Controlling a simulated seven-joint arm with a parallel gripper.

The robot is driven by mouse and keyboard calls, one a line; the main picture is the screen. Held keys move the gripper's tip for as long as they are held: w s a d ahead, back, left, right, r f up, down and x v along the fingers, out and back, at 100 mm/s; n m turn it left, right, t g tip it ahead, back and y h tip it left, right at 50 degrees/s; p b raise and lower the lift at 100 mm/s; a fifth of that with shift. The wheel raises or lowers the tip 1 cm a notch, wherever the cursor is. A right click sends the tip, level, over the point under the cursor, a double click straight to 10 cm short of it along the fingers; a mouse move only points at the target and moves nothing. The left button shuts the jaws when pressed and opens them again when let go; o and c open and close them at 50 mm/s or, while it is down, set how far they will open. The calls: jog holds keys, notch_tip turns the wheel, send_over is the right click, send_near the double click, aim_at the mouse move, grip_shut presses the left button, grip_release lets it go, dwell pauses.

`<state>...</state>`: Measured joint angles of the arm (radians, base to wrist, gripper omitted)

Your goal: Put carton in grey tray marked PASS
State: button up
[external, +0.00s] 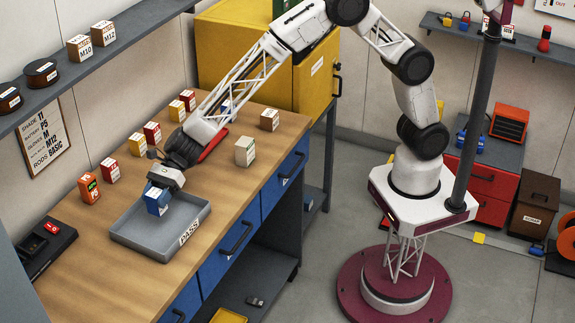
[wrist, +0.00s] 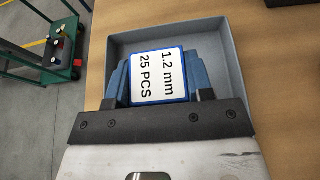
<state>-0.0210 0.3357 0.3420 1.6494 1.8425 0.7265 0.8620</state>
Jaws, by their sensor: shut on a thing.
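The carton (wrist: 158,77) is blue with a white label reading "1.2 mm 25 PCS" in the wrist view. It also shows as a blue box in the external view (external: 156,201). My gripper (wrist: 158,88) is shut on it, with a blue finger on each side. The grey tray (external: 140,246) marked PASS lies on the wooden bench, and the carton is over its inside, toward the back left. In the wrist view the tray wall (wrist: 222,45) surrounds the carton. I cannot tell whether the carton touches the tray floor.
Several small boxes, such as a red one (external: 110,170) and an orange tester (external: 89,188), stand behind the tray. A black switch box (external: 45,247) sits left of the tray.

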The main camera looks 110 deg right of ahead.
aim_at(158, 211)
jog(key=shift+f, duration=0.85)
jog(key=shift+f, duration=1.9)
jog(key=shift+f, duration=0.1)
jog(key=o, duration=1)
jog(key=shift+c, duration=0.2)
jog(key=shift+v, duration=0.8)
jog(key=v, duration=1)
jog(key=shift+d, duration=0.2)
